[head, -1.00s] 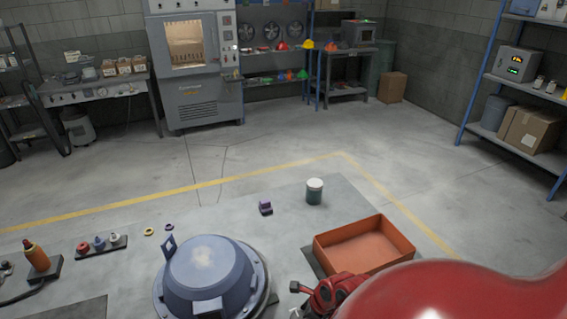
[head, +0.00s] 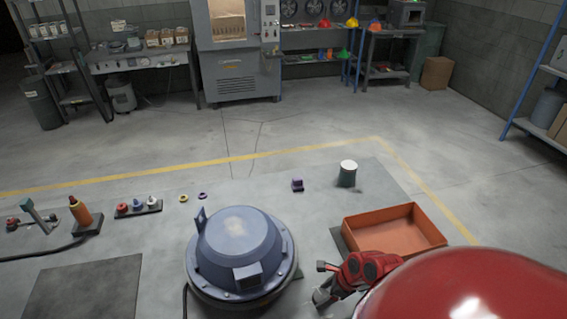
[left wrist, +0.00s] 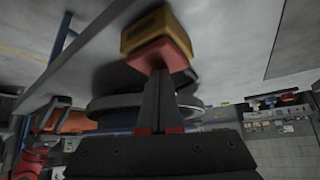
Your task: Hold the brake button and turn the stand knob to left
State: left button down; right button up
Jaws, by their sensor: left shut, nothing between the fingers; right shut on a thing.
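A blue-grey domed hood (head: 238,243) sits on a dark round stand (head: 252,303) at the bench's near middle. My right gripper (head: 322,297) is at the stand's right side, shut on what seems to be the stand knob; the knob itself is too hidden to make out. In the left wrist view, a yellow box (left wrist: 158,30) with a red button (left wrist: 158,54) faces my left gripper (left wrist: 158,72). Its fingers are shut and empty, with the tips at the red button; I cannot tell whether they press it. My left gripper is outside the head view.
An orange tray (head: 394,231) stands right of the hood, close to my right arm. A green jar with a white lid (head: 347,174) and a small purple part (head: 297,185) stand behind. An orange bottle (head: 81,212) and a rack of small parts (head: 138,208) are at left.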

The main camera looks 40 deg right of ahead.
pick_arm(q)
jog(key=shift+s+a+f, duration=0.1)
jog(key=shift+s+f, duration=0.05)
jog(key=shift+f, duration=0.1)
pick_arm(e)
jog(key=n, duration=0.3)
jog(key=shift+w+d+g+y, duration=0.1)
jog(key=shift+w+g+y, duration=0.05)
jog(key=shift+g+y, duration=0.25)
jog(key=shift+n+g, duration=0.4)
jog(key=shift+n, duration=0.4)
jog(key=n, duration=0.2)
jog(key=shift+n+g+y, duration=0.4)
jog(key=n+g, duration=0.1)
jog(key=n, duration=0.3)
jog(key=shift+w+g, duration=0.1)
jog(key=shift+g, duration=0.3)
jog(key=shift+f+n+g, duration=0.1)
jog(key=shift+n+g, duration=0.6)
jog(key=shift+n, duration=1.3)
jog(key=o, duration=1.4)
jog(key=shift+c, duration=0.2)
